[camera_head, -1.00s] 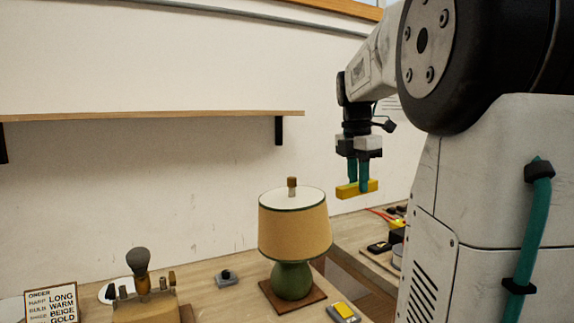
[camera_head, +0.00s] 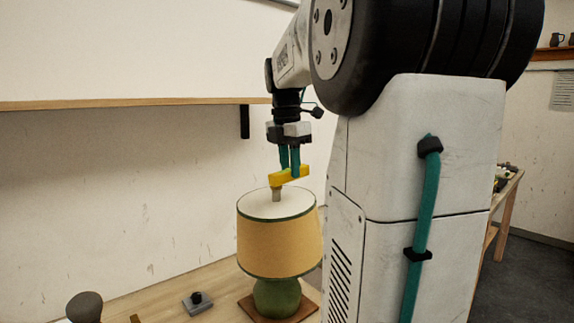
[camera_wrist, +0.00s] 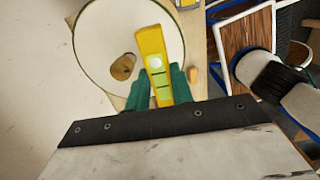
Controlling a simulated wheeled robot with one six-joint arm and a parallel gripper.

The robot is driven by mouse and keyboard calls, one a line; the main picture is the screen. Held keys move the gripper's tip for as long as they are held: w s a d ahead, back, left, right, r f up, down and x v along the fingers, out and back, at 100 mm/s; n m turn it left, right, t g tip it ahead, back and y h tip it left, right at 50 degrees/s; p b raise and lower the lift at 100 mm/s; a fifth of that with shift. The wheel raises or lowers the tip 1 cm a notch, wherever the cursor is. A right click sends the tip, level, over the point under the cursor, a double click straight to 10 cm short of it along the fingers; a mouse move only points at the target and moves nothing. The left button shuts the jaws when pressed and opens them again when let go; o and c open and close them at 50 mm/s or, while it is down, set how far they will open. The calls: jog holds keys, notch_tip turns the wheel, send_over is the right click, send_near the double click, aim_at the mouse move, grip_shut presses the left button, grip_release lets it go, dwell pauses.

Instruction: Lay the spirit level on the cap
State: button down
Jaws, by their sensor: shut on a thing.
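My gripper (camera_head: 290,174) is shut on the yellow spirit level (camera_head: 277,178) and holds it roughly flat above the lamp. The level also shows in the wrist view (camera_wrist: 151,44), with its pale green vials facing up. The cap, a small brown knob (camera_head: 276,195), stands upright on top of the lamp's shade (camera_head: 270,245). In the head view the level's left part is just over the cap. In the wrist view the cap (camera_wrist: 122,68) shows left of the level, not under it. I cannot tell whether they touch.
The lamp's green base (camera_head: 277,297) stands on a brown square board on the wooden bench. A small grey switch block (camera_head: 198,303) lies to its left. A shelf (camera_head: 120,102) runs along the wall behind. The air around the shade is clear.

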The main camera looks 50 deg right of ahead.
jog(key=shift+d, duration=0.1)
jog(key=shift+f, duration=0.15)
jog(key=shift+s+f, duration=0.1)
jog(key=shift+f, duration=3.1)
jog(key=c, duration=1.1)
grip_release()
jog(key=shift+c, duration=0.2)
